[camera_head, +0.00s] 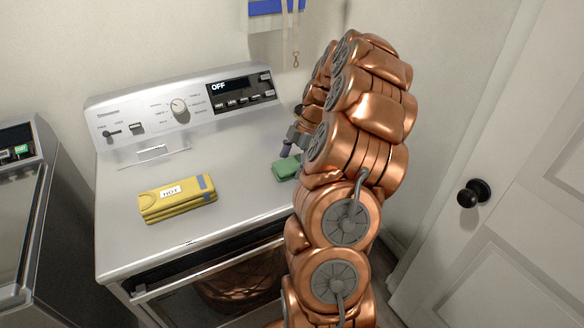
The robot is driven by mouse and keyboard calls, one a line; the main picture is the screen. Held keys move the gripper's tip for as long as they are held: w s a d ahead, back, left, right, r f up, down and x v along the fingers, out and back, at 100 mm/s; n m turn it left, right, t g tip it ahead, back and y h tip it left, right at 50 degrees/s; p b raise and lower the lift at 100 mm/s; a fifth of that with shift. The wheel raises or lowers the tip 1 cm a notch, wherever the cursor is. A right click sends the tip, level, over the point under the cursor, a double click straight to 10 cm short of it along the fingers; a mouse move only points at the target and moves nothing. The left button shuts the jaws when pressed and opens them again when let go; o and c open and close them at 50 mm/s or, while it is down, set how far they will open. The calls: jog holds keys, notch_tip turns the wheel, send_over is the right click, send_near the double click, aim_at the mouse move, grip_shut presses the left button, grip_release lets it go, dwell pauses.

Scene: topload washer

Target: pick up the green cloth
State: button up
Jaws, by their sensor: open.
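The green cloth (285,169) lies folded on the white top of the washer (235,207), toward the right side. Its right part is hidden behind my copper-coloured arm. My gripper (288,152) is just above and beside the cloth, at its back edge, and points down to the left. Its jaws are open, though the arm hides much of them. I see nothing held. I cannot tell whether a finger touches the cloth.
A folded yellow cloth with a "HOT" label (177,199) lies front left on the washer top. The control panel (190,108) rises behind and reads OFF. A dark appliance (25,220) stands left. A white door with a black knob (474,193) is right.

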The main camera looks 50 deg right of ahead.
aim_at(288, 163)
jog(key=shift+c, duration=0.4)
jog(key=c, duration=1.1)
jog(key=shift+o, duration=0.2)
jog(key=shift+r+p, duration=0.2)
jog(key=shift+p, duration=0.2)
jog(key=shift+r+p, duration=0.25)
jog(key=shift+p, duration=0.4)
jog(key=shift+b, duration=0.6)
notch_tip(288, 163, up, 2)
jog(key=shift+r+b, duration=0.25)
jog(key=shift+b, duration=0.4)
jog(key=shift+s+r, duration=0.2)
jog(key=shift+r, duration=0.1)
jog(key=s+r+b, duration=0.1)
jog(key=s+b, duration=0.4)
jog(key=s, duration=1)
jog(key=shift+s+a+r, duration=0.25)
jog(key=shift+s+a, duration=0.1)
jog(key=shift+a, duration=0.1)
